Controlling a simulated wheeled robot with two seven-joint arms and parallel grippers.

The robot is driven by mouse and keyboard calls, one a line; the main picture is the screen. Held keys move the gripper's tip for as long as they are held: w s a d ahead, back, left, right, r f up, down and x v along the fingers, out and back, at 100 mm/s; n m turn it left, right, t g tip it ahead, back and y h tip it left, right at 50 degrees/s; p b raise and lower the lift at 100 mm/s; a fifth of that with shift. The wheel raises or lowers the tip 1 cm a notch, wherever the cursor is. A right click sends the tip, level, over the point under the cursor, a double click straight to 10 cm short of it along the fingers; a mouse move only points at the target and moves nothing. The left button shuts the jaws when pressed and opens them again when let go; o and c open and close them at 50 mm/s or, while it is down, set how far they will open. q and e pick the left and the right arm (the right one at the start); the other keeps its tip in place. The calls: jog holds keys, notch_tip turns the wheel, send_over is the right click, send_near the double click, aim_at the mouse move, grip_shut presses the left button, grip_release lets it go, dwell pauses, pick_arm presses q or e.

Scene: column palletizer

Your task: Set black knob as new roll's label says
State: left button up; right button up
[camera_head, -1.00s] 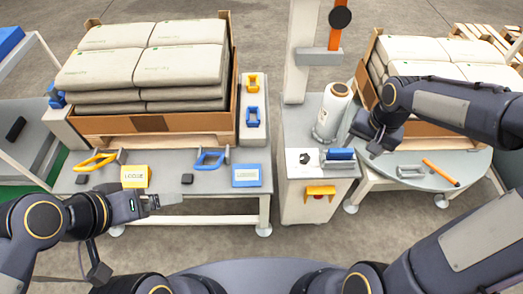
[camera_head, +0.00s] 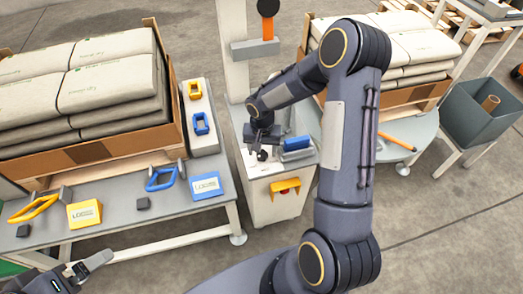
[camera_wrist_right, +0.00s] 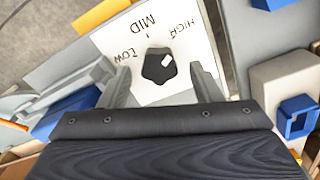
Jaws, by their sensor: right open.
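The black knob (camera_wrist_right: 155,68) sits on a white dial plate (camera_wrist_right: 120,38) marked LOW, MID and HIGH in the right wrist view. Its white mark lies on the knob's upper right, on the HIGH side. The knob (camera_head: 262,155) also shows in the head view, on top of the cabinet. My right gripper (camera_wrist_right: 159,72) is open, with one finger on each side of the knob; I cannot tell whether they touch it. My left gripper (camera_head: 88,266) is low at the left, its opening unclear. The wrapped roll is hidden behind my right arm, so no label is readable.
A blue-topped block (camera_head: 296,144) is beside the knob, and a yellow holder (camera_head: 285,187) is on the cabinet front. The left table holds a yellow box (camera_head: 84,213), a blue box (camera_head: 206,186) and strap tools. A grey bin (camera_head: 478,118) stands at right.

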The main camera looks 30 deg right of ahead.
jog(key=shift+f, duration=0.25)
jog(key=shift+c, duration=0.2)
jog(key=c, duration=0.9)
jog(key=shift+c, duration=0.2)
